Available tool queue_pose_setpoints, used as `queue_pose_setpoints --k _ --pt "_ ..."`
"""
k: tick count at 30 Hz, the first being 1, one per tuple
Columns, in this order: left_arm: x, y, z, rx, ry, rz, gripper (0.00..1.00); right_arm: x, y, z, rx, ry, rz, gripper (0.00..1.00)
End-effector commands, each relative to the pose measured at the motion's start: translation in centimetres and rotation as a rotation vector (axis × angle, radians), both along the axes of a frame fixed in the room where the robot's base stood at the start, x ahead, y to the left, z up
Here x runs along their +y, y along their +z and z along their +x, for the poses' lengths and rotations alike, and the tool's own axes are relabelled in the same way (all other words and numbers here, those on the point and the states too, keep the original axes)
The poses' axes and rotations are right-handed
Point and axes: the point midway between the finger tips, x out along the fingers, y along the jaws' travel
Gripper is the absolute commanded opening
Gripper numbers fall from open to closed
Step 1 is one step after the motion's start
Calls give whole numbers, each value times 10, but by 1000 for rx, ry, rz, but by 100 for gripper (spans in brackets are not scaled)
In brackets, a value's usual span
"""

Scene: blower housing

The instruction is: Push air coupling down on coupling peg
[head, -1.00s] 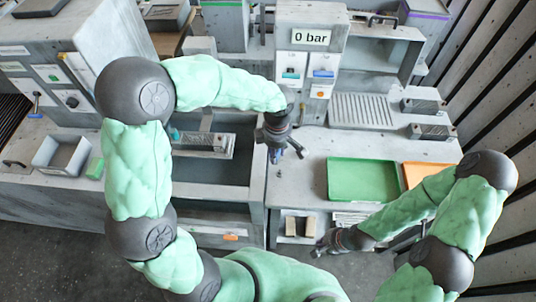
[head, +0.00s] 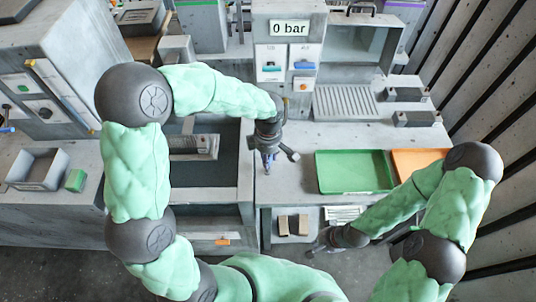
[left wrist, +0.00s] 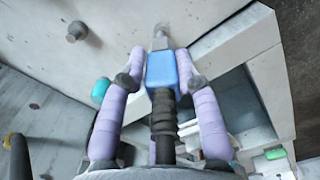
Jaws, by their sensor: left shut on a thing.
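My left gripper (head: 267,167) is over the left part of the right-hand counter, beside the sunken bay. In the left wrist view its two purple fingers (left wrist: 163,80) are shut on the blue air coupling (left wrist: 161,70), which has a dark ribbed part (left wrist: 163,120) behind it. A pale grey piece shows just past the coupling's far end; I cannot tell whether it is the coupling peg or the coupling's tip. A short grey peg (left wrist: 77,31) stands on the pale surface, apart from the coupling. My right gripper (head: 318,246) is low in front of the counter, its fingers too small to read.
A green tray (head: 320,180) and an orange tray (head: 425,160) lie right of my left gripper. The "0 bar" panel (head: 289,27) stands behind. A grey open box (head: 38,168) and a green block (head: 75,180) are at left. A teal round piece (left wrist: 100,90) is near my left finger.

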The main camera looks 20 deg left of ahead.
Motion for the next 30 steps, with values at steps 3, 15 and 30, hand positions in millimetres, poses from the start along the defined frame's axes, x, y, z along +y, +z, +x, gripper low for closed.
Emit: queue_pose_setpoints --k 3,15,30 --pt "0 0 0 -1 0 0 0 0 0 0 0 0 0 0" --pt "0 0 0 -1 0 0 0 0 0 0 0 0 0 0" --pt "0 0 0 -1 0 0 0 0 -5 0 0 0 0 0"
